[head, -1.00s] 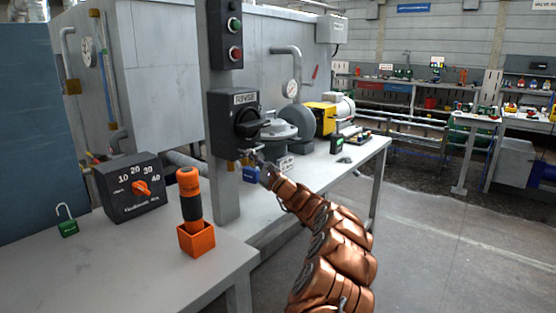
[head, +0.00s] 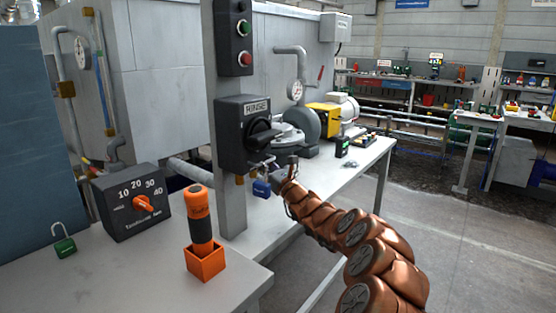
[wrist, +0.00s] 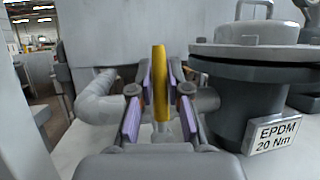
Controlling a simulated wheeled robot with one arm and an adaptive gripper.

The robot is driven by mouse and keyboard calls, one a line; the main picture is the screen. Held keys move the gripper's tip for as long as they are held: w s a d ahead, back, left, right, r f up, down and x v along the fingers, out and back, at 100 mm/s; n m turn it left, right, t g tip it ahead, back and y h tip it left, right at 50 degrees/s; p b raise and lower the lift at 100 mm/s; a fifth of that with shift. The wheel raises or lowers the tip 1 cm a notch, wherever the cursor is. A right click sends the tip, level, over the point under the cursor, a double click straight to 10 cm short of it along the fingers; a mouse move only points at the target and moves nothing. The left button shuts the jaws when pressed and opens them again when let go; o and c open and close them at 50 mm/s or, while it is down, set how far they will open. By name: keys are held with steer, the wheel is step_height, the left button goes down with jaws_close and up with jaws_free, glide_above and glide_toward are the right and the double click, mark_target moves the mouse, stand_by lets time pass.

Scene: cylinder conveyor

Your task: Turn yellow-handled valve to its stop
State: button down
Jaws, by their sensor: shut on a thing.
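The yellow valve handle (wrist: 160,85) stands upright in the middle of the wrist view, seen nearly edge-on. My gripper (wrist: 160,92) has its purple-padded fingers on both sides of it and is shut on it. A grey pipe (wrist: 98,104) runs behind the handle, and a grey flanged valve body (wrist: 250,85) with a tag reading "EPDM 20 Nm" (wrist: 274,134) stands to its right.
A grey post carries a black RINSE switch box (head: 245,133) with a blue padlock (head: 262,188) just left of my arm's end. On the near bench are a dial box (head: 132,204), a green padlock (head: 64,244) and an orange tool in its holder (head: 206,262).

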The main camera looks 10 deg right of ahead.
steer(key=shift+d, duration=0.2)
stand_by(0.3)
steer(key=c, duration=1.1)
jaws_free()
steer(key=shift+w, duration=0.1)
steer(key=v, duration=1.2)
